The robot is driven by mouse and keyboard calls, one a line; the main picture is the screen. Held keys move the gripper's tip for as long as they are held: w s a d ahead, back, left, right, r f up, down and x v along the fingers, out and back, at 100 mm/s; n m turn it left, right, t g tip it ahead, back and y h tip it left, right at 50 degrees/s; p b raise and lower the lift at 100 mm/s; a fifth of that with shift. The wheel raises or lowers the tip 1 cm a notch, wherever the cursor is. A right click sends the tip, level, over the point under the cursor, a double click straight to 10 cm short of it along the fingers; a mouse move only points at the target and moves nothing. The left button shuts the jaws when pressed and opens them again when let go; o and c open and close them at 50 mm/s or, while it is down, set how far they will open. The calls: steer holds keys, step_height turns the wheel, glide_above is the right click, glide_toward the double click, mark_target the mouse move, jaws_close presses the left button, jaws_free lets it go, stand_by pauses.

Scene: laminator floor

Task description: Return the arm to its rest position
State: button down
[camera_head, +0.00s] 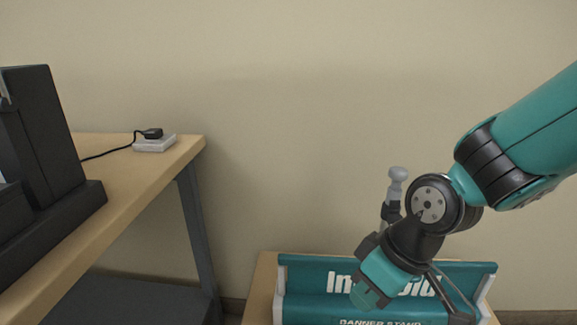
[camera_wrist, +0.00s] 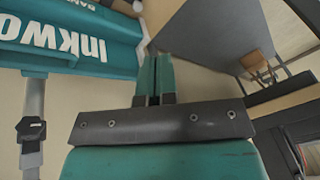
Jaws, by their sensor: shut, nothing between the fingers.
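My teal arm comes in from the right in the head view and bends down at a dark wrist joint. My gripper (camera_head: 368,297) hangs tilted down and to the left in front of the teal banner stand. In the wrist view my gripper (camera_wrist: 155,78) shows two teal fingers close together, shut, with nothing held between them.
The banner stand (camera_head: 330,301) lies on a wooden surface (camera_head: 263,285) below my arm. A grey pole (camera_head: 397,175) rises behind my wrist. At left, a wooden table (camera_head: 140,185) holds a dark machine (camera_head: 50,140) and a plugged power block (camera_head: 155,144). Wall space above is clear.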

steer(key=s+d+r+m, duration=0.2)
steer(key=s+d+r, duration=0.1)
steer(key=s+r, duration=0.65)
step_height(320, 180, up, 22)
steer(key=p, duration=2.1)
steer(key=shift+d+f+g, duration=0.25)
steer(key=shift+g, duration=0.05)
